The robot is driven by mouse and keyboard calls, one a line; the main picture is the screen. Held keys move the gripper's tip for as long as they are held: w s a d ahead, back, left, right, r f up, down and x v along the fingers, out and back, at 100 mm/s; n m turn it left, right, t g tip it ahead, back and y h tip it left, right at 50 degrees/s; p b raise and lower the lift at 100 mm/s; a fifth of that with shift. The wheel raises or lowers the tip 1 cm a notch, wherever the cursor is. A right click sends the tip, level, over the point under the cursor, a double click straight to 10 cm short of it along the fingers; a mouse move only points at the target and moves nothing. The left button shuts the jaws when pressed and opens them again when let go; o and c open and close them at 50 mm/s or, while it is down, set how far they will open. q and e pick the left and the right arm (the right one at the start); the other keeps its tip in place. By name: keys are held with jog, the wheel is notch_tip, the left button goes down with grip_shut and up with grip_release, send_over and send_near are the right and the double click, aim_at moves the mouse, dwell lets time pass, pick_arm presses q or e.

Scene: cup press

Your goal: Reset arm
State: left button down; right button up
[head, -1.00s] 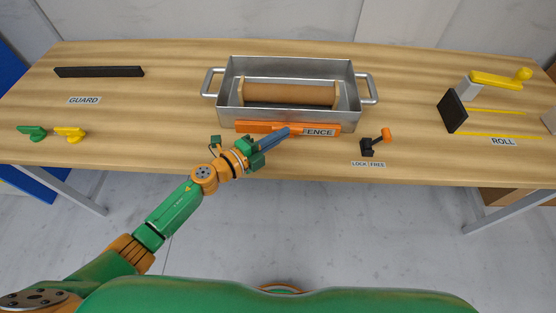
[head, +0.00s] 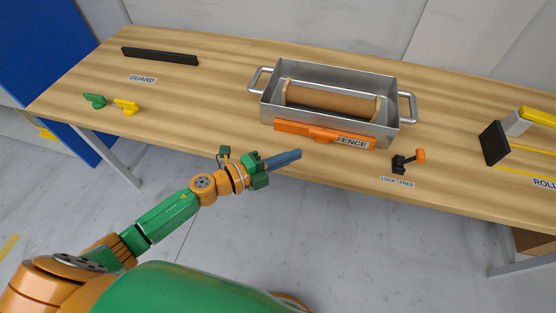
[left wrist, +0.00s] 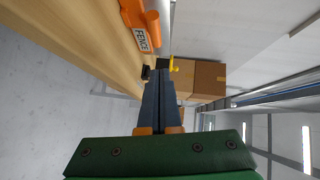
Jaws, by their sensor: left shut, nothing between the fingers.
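My left arm reaches in from the lower left in the head view. My left gripper (head: 298,154) is shut and empty, just in front of the table's near edge, below the orange fence. Its closed dark fingers also show in the left wrist view (left wrist: 160,78). The orange fence (head: 300,132), labelled FENCE, runs along the front of a metal tray (head: 394,127), and it shows in the left wrist view (left wrist: 133,14). A brown roller (head: 330,101) lies in the tray. My right gripper is not in view.
A small lever with an orange knob (head: 420,156) stands by the LOCK FREE label. A black guard bar (head: 160,56) and green (head: 94,100) and yellow (head: 127,106) pieces lie at the left. A black block (head: 494,143) stands at the right. The table's left middle is clear.

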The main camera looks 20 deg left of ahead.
pick_arm(q)
jog(key=a+r+n+t+y, duration=0.2)
jog(key=a+n+t+y, duration=0.4)
jog(key=n, duration=0.4)
jog(key=s+a+f+n+g+y, duration=0.6)
jog(key=s+f+n+g+y, duration=0.15)
jog(key=n, duration=0.25)
jog(key=s+d+f+n+g+h, duration=0.1)
jog(key=s+f+n+g, duration=0.15)
jog(key=s, duration=0.45)
jog(key=s+d+f+n+g+h, duration=0.1)
jog(key=s+d+g, duration=0.1)
jog(key=s+g, duration=0.3)
jog(key=s+f+p, duration=0.2)
jog(key=s+f, duration=0.2)
jog(key=f, duration=1)
jog(key=s+a+f+g+p, duration=0.1)
jog(key=s+a+f+p, duration=0.1)
jog(key=s+f, duration=0.7)
jog(key=s, duration=0.3)
jog(key=shift+a, duration=0.25)
